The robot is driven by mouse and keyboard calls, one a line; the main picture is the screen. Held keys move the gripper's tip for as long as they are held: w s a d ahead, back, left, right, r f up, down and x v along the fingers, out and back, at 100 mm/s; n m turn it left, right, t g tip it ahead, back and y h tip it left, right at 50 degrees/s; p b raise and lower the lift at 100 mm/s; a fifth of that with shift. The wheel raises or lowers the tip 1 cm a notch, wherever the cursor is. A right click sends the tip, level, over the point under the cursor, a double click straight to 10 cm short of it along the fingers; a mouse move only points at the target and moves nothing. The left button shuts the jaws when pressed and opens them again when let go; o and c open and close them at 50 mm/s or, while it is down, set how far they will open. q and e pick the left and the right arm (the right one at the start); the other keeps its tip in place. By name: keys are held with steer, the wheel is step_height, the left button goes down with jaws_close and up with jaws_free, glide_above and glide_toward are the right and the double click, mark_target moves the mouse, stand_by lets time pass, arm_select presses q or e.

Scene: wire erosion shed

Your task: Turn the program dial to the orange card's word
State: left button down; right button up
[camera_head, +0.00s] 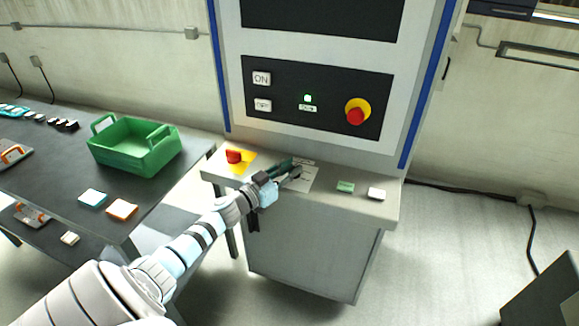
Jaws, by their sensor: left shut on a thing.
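My left gripper (288,170) reaches over the ledge of the machine cabinet. It is shut on the program dial, which the fingers mostly hide, at a pale label plate (304,182). The plate's words are too small to read. The orange card (122,209) lies on the dark table at the left, near its right front corner. Its word cannot be made out. My right gripper is not in view.
A red switch on a yellow plate (251,158) sits left of the gripper. Green (345,187) and white (377,194) blocks sit to its right. A red stop button (356,115) is on the upright panel.

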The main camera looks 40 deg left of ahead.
arm_select(q)
steer(key=shift+m+h, duration=0.3)
steer(key=shift+h, duration=0.2)
steer(key=shift+m+h, duration=0.3)
steer(key=shift+h, duration=0.1)
steer(key=shift+f+m+g+h+b, duration=0.1)
steer(key=shift+m+g+h+b, duration=0.55)
steer(key=shift+h, duration=0.55)
